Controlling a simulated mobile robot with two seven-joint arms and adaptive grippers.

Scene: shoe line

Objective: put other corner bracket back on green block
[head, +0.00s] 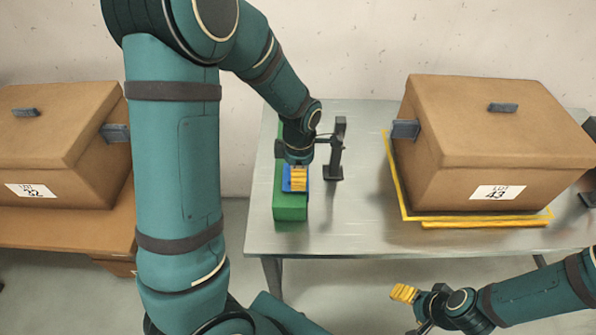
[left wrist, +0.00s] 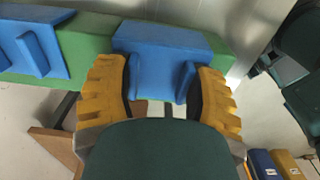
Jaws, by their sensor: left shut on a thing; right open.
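The green block (head: 290,207) lies lengthwise near the left edge of the metal table; it also shows in the left wrist view (left wrist: 88,47). My left gripper (left wrist: 164,90) is shut on a blue corner bracket (left wrist: 165,45), with a yellow finger on each side of its raised part. This bracket is at the near end of the block, on or just over it; I cannot tell whether it is fully seated. A second blue bracket (left wrist: 32,48) sits further along the block. In the head view my left arm hides much of the block. My right gripper (head: 404,293) is empty, in front of the table.
A black stand (head: 335,150) stands close right of the block. A brown lidded box (head: 500,130) labelled 43 stands on the table's right within a yellow outline. Another lidded box (head: 55,145) stands left on a brown surface. The metal table's (head: 375,235) front middle is clear.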

